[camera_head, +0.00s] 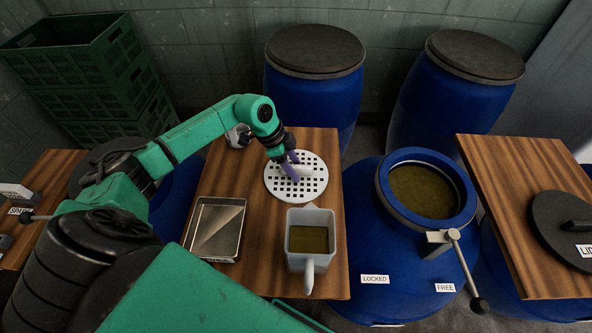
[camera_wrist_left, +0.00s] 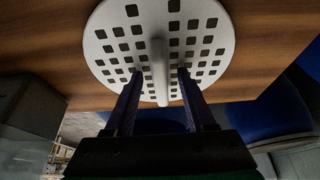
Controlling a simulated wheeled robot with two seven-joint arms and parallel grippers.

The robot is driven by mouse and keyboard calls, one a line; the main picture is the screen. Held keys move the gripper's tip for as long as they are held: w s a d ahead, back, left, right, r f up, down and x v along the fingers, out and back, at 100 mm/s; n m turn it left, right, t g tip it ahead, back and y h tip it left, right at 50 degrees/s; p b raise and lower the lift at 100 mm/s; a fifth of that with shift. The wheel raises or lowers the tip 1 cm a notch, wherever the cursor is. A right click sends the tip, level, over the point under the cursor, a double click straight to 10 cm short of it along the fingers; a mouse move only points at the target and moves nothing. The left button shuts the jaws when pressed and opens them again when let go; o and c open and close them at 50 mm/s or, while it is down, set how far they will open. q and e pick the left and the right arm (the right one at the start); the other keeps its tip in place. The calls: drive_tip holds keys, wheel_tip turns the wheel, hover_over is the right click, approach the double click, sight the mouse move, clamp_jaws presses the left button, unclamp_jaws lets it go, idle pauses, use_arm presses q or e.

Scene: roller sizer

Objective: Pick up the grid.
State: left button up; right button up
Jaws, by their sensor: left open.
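The grid (camera_head: 312,186) is a round, light grey disc with square holes, lying on the wooden table. In the left wrist view the grid (camera_wrist_left: 210,22) shows a raised bar handle (camera_wrist_left: 159,70) across its middle. My left gripper (camera_head: 291,167) is over the grid, coming in from the left. In the left wrist view its two fingers (camera_wrist_left: 157,84) are apart, one on each side of the handle, with a gap to it on both sides. I cannot tell how far the fingertips are from the disc. My right gripper is not seen.
A metal tray (camera_head: 197,240) and a jug of murky liquid (camera_head: 290,260) stand on the table (camera_head: 265,275) in front of the grid. An open blue drum (camera_head: 365,225) with a lever (camera_head: 464,262) is to the right. Closed drums (camera_head: 312,95) stand behind. Green crates (camera_head: 85,70) are at back left.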

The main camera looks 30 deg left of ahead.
use_arm(q)
clamp_jaws()
drive_tip(key=shift+w+r, duration=0.1)
